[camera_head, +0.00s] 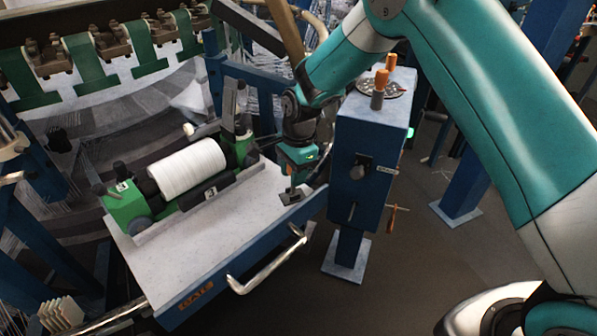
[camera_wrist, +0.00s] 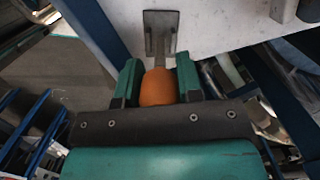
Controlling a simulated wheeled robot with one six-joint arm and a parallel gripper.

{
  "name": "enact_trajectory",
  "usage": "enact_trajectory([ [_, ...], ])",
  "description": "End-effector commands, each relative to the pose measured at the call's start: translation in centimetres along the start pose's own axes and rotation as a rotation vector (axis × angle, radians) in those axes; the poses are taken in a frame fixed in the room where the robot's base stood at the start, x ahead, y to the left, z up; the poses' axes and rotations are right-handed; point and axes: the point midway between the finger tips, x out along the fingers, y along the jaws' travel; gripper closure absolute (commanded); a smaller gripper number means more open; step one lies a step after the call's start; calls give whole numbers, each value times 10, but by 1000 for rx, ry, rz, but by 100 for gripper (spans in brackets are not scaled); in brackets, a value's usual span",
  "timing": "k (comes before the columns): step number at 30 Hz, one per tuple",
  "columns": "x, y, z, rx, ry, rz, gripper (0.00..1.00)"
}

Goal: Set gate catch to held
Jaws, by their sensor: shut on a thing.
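The gate (camera_head: 197,265) is a white-topped platform with a blue front edge and an orange label. The catch is a small metal bracket (camera_head: 290,196) at the platform's right corner; it also shows in the wrist view (camera_wrist: 160,22). An orange knob (camera_wrist: 158,88) on a short stem sits just below the bracket in the wrist view. My gripper (camera_head: 293,180) is low over that corner, its green fingers (camera_wrist: 158,75) on both sides of the knob and shut on it.
A white spool (camera_head: 188,170) lies in green holders on the platform. A bent metal handle (camera_head: 266,262) sticks out in front. A blue control post (camera_head: 361,170) with orange-topped levers stands close right of my gripper.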

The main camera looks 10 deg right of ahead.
Motion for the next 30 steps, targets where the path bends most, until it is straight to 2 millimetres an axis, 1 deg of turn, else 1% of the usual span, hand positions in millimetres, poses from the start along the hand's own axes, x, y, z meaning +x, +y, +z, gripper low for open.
enact_trajectory([
  [1, -3, 1, -6, 6, -44, -7, 100],
  [3, -3, 2, -10, 5, -106, -19, 100],
  [9, -1, 4, -21, 1, -262, -50, 100],
  [14, 0, 6, -28, -3, -353, -69, 100],
  [22, 4, 7, -35, -2, -342, -67, 100],
  [30, 6, 8, -38, 0, -339, -66, 100],
])
